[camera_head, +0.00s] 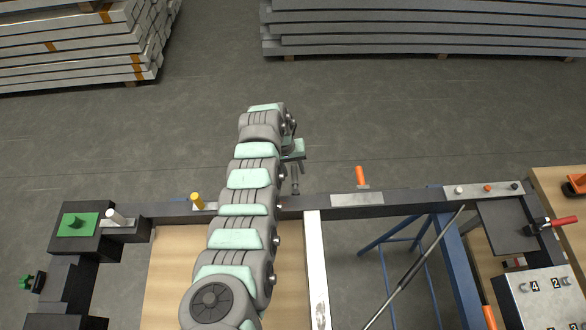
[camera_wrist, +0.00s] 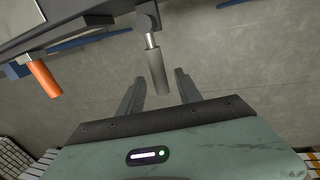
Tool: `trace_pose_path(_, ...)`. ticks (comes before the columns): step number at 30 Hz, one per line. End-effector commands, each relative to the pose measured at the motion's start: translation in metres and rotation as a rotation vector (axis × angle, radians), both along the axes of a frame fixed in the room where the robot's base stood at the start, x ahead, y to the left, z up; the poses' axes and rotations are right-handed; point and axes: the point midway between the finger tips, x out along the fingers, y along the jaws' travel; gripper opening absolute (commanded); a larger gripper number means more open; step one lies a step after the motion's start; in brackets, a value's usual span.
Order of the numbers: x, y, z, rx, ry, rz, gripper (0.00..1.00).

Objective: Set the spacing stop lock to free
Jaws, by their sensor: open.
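My gripper (camera_wrist: 160,76) is open in the wrist view, its two dark fingers spread apart. A grey cylindrical lever handle (camera_wrist: 157,70) on a thin metal stem points toward the gap between the fingertips; the fingers are not closed on it. The stem meets the dark frame rail (camera_wrist: 95,20). An orange handle (camera_wrist: 43,78) hangs from the rail to the left; it shows upright in the head view (camera_head: 361,175). In the head view my gripper (camera_head: 295,165) is partly hidden beside my arm, just beyond the rail. No readable label shows which handle is the spacing stop lock.
On the frame's left stand a yellow handle (camera_head: 197,200), a white handle (camera_head: 115,216) and a green knob block (camera_head: 77,222). A control box (camera_head: 545,297) and a red-handled lever (camera_head: 560,221) are at right.

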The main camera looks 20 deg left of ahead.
Motion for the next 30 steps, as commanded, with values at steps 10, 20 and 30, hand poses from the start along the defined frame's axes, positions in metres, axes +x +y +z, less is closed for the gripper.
trace_pose_path(10, 0.0001, -0.0002, -0.0009, 0.000, 0.000, 0.000, 0.37)
trace_pose_path(20, 0.0000, -0.0001, -0.0008, 0.000, 0.000, 0.000, 0.10)
trace_pose_path(30, 0.0001, 0.0000, -0.0006, 0.000, 0.000, 0.000, 0.00)
